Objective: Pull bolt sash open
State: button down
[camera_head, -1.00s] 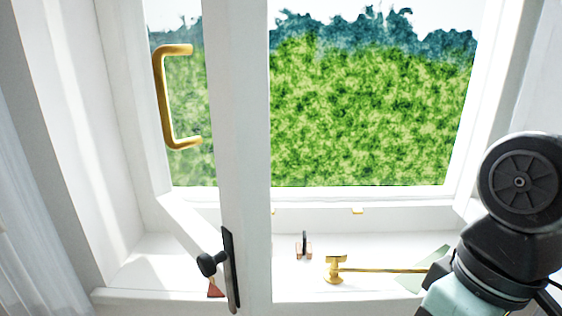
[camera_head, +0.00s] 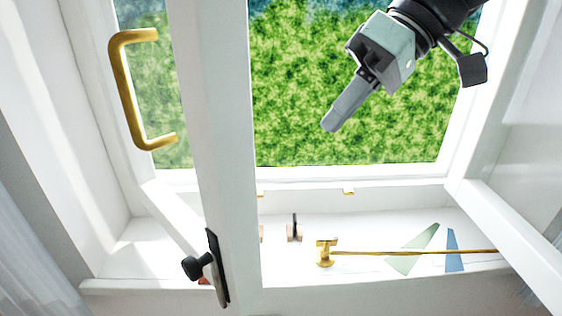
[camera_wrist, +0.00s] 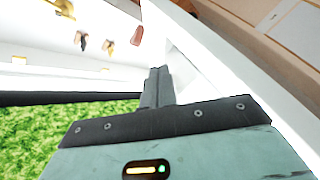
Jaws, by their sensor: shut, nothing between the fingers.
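A white-framed left sash (camera_head: 222,150) appears swung inward, its tall stile crossing the left half of the head view. A brass bow handle (camera_head: 128,95) shows to the left of the stile. A black knob on a dark plate (camera_head: 216,268) sits low on the stile. My gripper (camera_head: 332,125) hangs in front of the window opening, right of the stile and clear of it, fingers together and pointing down-left. In the wrist view its shut fingers (camera_wrist: 157,85) hold nothing. They reach toward a white frame part; I cannot tell whether they touch it.
A brass stay (camera_head: 415,252) runs along the sill to a white bar (camera_head: 520,245) slanting at the lower right. Small blocks (camera_head: 294,232) and green and blue flat pieces (camera_head: 453,250) lie on the sill. A curtain (camera_head: 30,250) hangs at the lower left.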

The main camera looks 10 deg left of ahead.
jog(key=s+a+f+p, duration=0.5)
jog(key=a+f, duration=0.2)
jog(key=shift+a+f+p, duration=0.4)
jog(key=shift+s+a, duration=0.1)
jog(key=shift+s, duration=0.1)
